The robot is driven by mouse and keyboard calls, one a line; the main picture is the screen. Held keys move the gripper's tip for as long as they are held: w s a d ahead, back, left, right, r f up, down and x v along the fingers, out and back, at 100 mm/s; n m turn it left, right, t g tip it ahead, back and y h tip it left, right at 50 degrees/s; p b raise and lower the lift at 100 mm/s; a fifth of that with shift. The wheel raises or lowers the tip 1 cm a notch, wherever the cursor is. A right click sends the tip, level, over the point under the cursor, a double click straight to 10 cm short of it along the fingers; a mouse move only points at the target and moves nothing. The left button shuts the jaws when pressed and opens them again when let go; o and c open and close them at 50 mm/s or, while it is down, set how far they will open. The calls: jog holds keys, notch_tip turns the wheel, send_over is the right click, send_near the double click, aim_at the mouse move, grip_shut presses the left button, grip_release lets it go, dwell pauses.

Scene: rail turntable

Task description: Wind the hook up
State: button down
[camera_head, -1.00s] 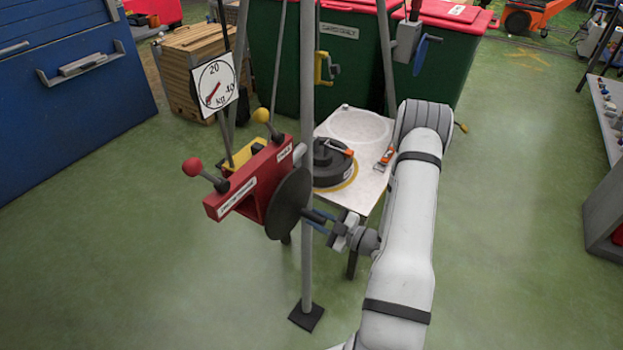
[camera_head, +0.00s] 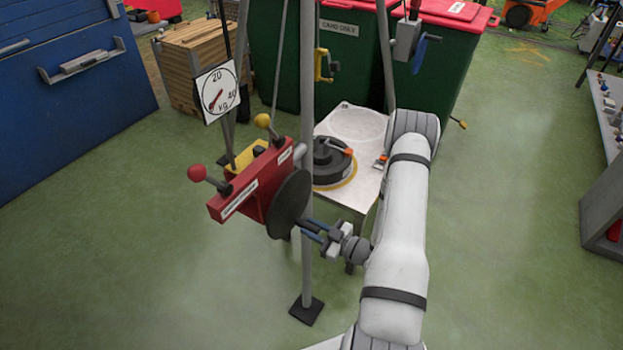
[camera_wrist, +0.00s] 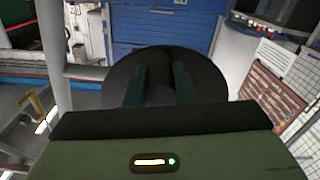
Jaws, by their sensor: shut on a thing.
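A red winch (camera_head: 258,186) with a dark round wheel (camera_head: 290,203) is mounted on the grey tripod frame (camera_head: 307,130) in the head view. My gripper (camera_head: 312,226) is shut on the wheel's dark handle (camera_wrist: 157,78), low on the wheel's right side. In the wrist view my two fingers flank this handle, with the dark wheel (camera_wrist: 208,78) behind it. A yellow hook (camera_head: 322,67) hangs in the frame, in front of the green bins. Below it, a dark round weight (camera_head: 330,166) rests on the white table (camera_head: 348,193), apart from the hook.
A dial marked in kg (camera_head: 217,90) hangs at the left, its red pointer low. Levers with red (camera_head: 196,173) and yellow (camera_head: 262,120) knobs stick out of the winch. A frame leg stands close to my gripper.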

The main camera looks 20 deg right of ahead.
jog(key=shift+s+a+f+m+p, duration=0.15)
jog(key=shift+s+a+m+p, duration=0.25)
jog(key=shift+m, duration=0.3)
jog(key=shift+s+a+f+m+p, duration=0.1)
jog(key=shift+s+a+m+p, duration=0.2)
jog(key=shift+a+m, duration=0.35)
jog(key=shift+s, duration=0.15)
jog(key=shift+s+a+r+p, duration=0.2)
jog(key=shift+s+a, duration=0.15)
jog(key=shift+a, duration=0.15)
jog(key=shift+s+a+r+p, duration=0.15)
jog(key=shift+s+a+r, duration=0.05)
jog(key=shift+s+a, duration=0.2)
jog(key=shift+w, duration=0.1)
jog(key=c, duration=1)
grip_release()
jog(key=shift+d, duration=0.1)
jog(key=v, duration=0.8)
